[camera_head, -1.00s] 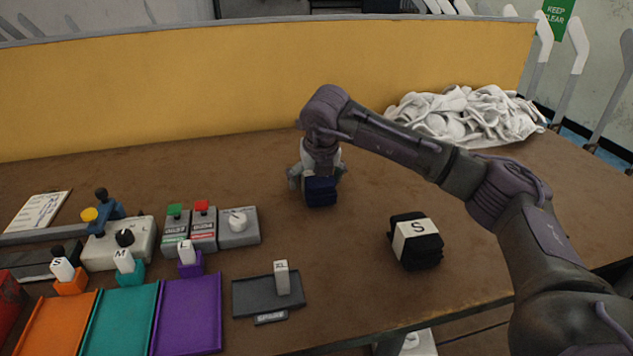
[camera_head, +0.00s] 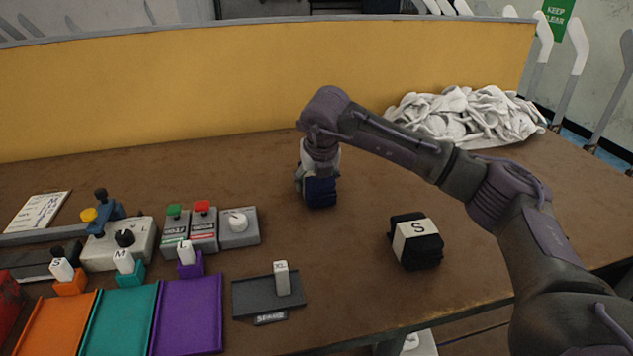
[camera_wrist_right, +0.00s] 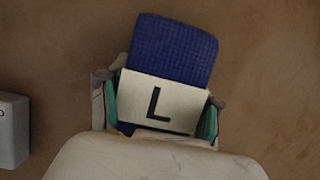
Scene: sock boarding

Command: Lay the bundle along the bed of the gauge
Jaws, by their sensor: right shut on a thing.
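A dark blue bundle (camera_head: 320,192) sits at the middle of the table. In the right wrist view the bundle (camera_wrist_right: 172,52) has a white band marked L. My right gripper (camera_wrist_right: 158,108) is shut on the bundle across its band, one finger on each side; it points down in the head view (camera_head: 319,172). What looks like the gauge (camera_head: 40,236), a grey rail with a blue part and yellow knob, lies at the left edge, partly out of view. My left gripper is not in view.
A black bundle marked S (camera_head: 416,241) lies to the right. Coloured trays (camera_head: 187,315) and a spare tray (camera_head: 250,297) are in front. White socks (camera_head: 465,115) are piled at back right.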

